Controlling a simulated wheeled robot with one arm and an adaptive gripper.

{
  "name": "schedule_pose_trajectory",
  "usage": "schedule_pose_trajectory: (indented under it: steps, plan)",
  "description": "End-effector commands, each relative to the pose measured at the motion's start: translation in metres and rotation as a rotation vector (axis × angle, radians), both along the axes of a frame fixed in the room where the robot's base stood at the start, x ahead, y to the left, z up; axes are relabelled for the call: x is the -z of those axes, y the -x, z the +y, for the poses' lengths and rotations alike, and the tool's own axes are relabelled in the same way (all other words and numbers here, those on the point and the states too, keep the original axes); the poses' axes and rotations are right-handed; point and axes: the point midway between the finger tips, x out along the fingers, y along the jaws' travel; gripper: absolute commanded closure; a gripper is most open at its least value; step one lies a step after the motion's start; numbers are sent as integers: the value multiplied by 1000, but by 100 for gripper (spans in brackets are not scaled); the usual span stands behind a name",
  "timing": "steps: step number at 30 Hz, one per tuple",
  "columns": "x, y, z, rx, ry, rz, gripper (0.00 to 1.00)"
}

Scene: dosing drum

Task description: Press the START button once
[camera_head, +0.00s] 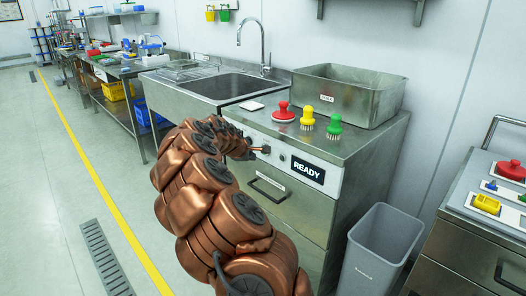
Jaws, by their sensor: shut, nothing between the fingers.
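The steel counter unit has a pale front panel strip (335,179) with a black READY display (308,170). A small round dark control (282,157) sits on the panel just left of the display. No START lettering is legible, so I cannot tell which control is the START button. My gripper (262,149) is shut and empty at the panel, left of the small round control. I cannot tell whether its fingertips touch the panel. My copper-coloured arm hides the panel's left part and anything there.
Red (283,112), yellow (307,118) and green (334,126) brushes stand on the counter before a steel bin (349,95). A sink (220,84) is at left. A grey waste bin (377,250) and another cabinet (465,250) stand at right. The left floor is clear.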

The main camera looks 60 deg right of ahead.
Motion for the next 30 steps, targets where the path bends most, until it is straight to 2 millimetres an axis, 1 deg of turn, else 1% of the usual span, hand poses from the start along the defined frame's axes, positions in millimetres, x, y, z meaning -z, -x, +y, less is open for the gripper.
schedule_pose_trajectory:
  steps: [3, 9, 30]
  plan:
    - [-1, 3, -11, 0, -3, 0, 100]
    - [-2, 5, -21, -1, -1, -1, 100]
    - [-1, 5, -23, -2, 1, 0, 100]
